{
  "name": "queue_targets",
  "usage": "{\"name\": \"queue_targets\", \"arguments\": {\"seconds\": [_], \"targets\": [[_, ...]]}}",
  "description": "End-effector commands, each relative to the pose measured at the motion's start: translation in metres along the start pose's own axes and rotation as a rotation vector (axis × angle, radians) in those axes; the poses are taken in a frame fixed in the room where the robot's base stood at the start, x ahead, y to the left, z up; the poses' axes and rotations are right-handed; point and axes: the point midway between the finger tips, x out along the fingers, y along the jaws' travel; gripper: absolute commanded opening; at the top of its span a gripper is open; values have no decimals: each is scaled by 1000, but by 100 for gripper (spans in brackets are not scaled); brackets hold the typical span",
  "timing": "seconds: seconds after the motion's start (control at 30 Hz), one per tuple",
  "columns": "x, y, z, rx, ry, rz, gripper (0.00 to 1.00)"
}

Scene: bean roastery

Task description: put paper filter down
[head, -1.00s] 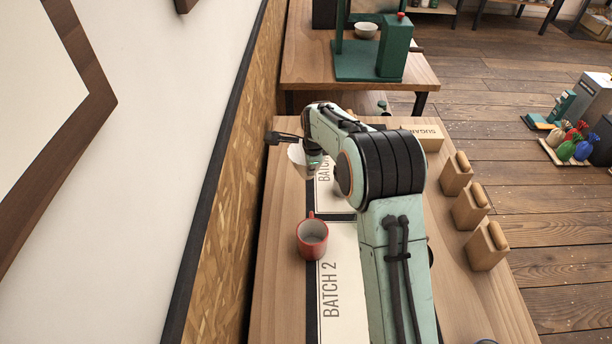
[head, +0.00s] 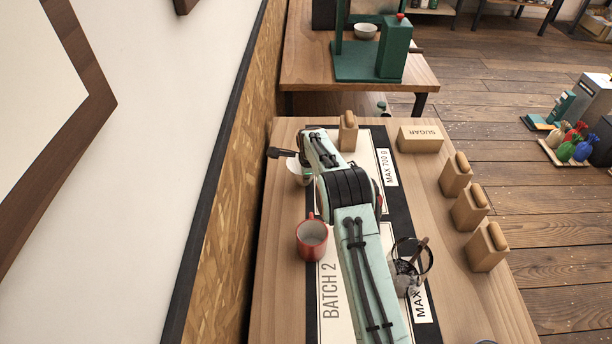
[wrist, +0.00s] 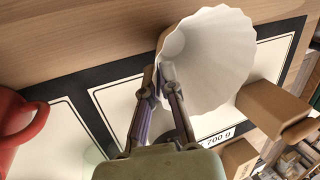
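The paper filter (wrist: 215,55) is a white fluted cone, wide mouth to the right in the wrist view. My gripper (wrist: 162,75) has its fingertips close together on the edge of the filter, one finger on either side of the paper. In the head view the filter (head: 298,174) shows as a small white shape at the table's left side, partly hidden by my arm. It is low over the table near the Batch mats; I cannot tell whether it touches the surface.
A red mug (head: 312,240) stands just in front of the filter. A wooden block (head: 348,132) stands behind my arm. A sugar box (head: 420,139) is at the back right.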

Motion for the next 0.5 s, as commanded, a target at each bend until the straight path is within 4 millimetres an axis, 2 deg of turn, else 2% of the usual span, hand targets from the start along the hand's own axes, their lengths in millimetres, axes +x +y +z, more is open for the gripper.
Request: {"name": "queue_targets", "arguments": {"seconds": [0.07, 0.1, 0.2, 0.5], "targets": [[2, 1, 0, 0, 0, 1, 0], [3, 1, 0, 0, 0, 1, 5], [2, 1, 0, 0, 0, 1, 33], [1, 0, 0, 0, 0, 0, 33]]}}
